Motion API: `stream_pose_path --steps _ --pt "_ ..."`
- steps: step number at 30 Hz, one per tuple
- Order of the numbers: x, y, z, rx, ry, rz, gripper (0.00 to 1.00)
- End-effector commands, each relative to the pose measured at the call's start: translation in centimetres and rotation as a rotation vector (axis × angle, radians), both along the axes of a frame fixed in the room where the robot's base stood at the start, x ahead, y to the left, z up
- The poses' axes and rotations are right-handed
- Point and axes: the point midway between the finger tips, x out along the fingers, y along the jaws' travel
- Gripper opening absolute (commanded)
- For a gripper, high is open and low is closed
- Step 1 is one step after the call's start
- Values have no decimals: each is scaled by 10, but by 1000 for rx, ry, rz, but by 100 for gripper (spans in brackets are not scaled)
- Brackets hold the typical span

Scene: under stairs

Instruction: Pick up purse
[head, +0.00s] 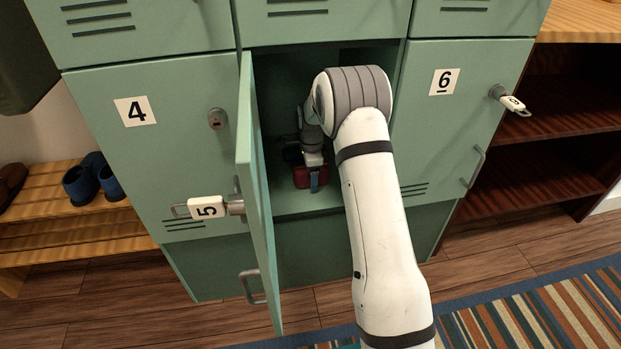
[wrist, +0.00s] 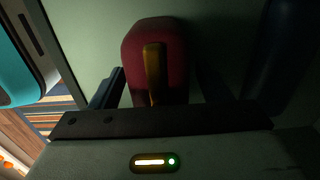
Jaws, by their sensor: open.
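A dark red purse (head: 303,177) sits on the floor of the open green locker, and it also shows in the wrist view (wrist: 174,38) with a gold-brown strip down its middle. My gripper (wrist: 160,78) is open, with one dark finger on each side of the purse's near end. I cannot tell whether the fingers touch it. In the head view my gripper (head: 313,160) reaches into the locker above the purse and partly hides it.
The open locker door (head: 255,190) stands left of my arm, with a key tagged 5 (head: 207,208). Locker 6 (head: 437,130) is shut on the right. A dark blue shape (wrist: 288,60) lies at the right in the wrist view. A striped rug (head: 545,315) covers the floor at right.

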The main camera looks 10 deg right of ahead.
Motion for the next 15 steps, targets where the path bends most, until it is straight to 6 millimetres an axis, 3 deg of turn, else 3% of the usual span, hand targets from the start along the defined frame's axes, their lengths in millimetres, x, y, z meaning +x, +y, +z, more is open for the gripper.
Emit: stream_pose_path --steps 5,15 --pt "0 0 1 0 -1 1 69" --pt "0 1 2 0 -1 2 41"
